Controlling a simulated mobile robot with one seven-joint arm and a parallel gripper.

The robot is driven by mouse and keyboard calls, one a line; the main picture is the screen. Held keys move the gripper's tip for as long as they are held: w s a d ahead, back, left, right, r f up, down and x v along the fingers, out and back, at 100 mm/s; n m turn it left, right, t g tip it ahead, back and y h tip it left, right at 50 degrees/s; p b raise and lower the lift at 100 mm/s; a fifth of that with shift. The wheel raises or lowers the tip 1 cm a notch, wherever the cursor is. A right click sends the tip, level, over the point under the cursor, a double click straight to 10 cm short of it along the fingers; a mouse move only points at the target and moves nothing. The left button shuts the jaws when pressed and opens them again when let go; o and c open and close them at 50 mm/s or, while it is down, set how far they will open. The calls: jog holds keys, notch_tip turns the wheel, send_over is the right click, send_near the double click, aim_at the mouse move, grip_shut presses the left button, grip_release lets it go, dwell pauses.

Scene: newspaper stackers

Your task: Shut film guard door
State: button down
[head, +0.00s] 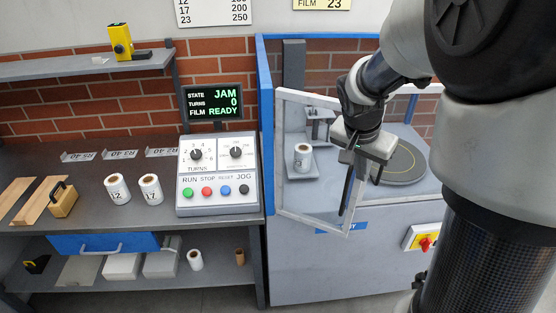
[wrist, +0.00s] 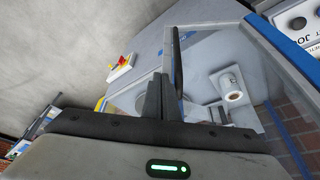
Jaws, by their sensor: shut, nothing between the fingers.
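The film guard door (head: 312,220) is a pale frame around a clear panel. It stands open, swung out from the blue-edged machine cabinet on its left side. A long black upright bar, seemingly its handle (head: 347,190), is at its free edge. My gripper (head: 356,205) points down beside that bar, with its fingers shut and empty. In the wrist view the fingers (wrist: 160,80) are close beside the black handle (wrist: 177,60), and the door frame (wrist: 278,52) runs along the right. I cannot tell whether the fingers touch the handle.
Inside the cabinet are a film roll (head: 302,158) on its carriage and a round turntable (head: 402,163). The control panel (head: 217,175) stands left of the door, under a screen (head: 213,103) reading JAM. A red and yellow switch (head: 424,240) is on the cabinet front.

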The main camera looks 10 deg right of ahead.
jog(key=w+d+n+y+p, duration=0.1)
jog(key=w+d+n, duration=0.2)
jog(key=w, duration=0.6)
jog(key=shift+w+d+t, duration=0.3)
jog(key=shift+d+t, duration=0.1)
jog(key=shift+d, duration=0.3)
jog(key=shift+s, duration=0.1)
